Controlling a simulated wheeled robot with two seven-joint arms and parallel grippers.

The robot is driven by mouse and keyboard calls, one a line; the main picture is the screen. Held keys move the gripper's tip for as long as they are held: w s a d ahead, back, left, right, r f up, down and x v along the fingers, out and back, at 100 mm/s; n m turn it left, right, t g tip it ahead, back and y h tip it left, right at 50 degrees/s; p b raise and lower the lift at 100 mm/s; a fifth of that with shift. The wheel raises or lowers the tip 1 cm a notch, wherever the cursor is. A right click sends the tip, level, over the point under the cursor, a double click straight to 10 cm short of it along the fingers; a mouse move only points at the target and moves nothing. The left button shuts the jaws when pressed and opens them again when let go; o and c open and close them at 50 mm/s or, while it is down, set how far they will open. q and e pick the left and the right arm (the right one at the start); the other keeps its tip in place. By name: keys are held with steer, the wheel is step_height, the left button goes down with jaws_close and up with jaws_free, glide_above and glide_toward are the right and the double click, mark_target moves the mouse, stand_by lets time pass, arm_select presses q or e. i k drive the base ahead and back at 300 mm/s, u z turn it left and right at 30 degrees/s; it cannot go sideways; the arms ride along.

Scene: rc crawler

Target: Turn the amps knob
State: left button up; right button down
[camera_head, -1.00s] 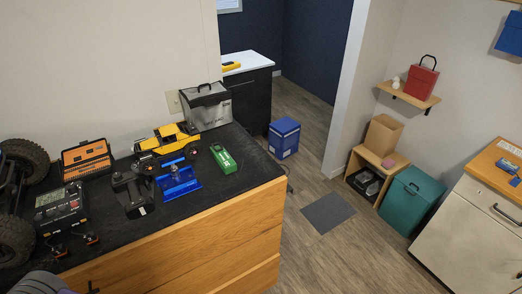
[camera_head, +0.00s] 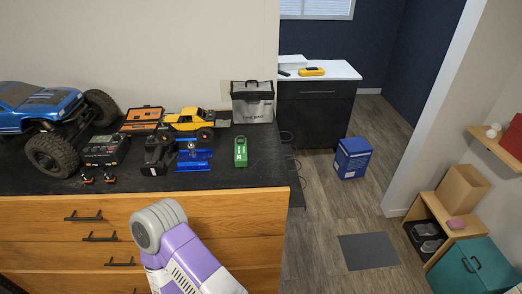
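A black charger (camera_head: 103,150) with a small screen stands on the dark bench top (camera_head: 222,172), left of the middle of the bench. Short leads with orange-tipped plugs (camera_head: 98,180) lie in front of it. The amps knob is too small to make out on its face. One of my arm links, white and purple with a grey rounded end, rises at the bottom centre in front of the drawers. Neither of my grippers shows, so I cannot see what they hold.
A blue crawler truck (camera_head: 45,108) stands left of the charger. Right of it are an orange case (camera_head: 143,115), a black transmitter (camera_head: 157,155), a yellow crawler (camera_head: 188,121), a blue stand (camera_head: 194,158), a green pack (camera_head: 241,152) and a grey bag (camera_head: 252,103).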

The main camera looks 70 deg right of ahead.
mark_target(116, 136)
steer(key=z, duration=1.95)
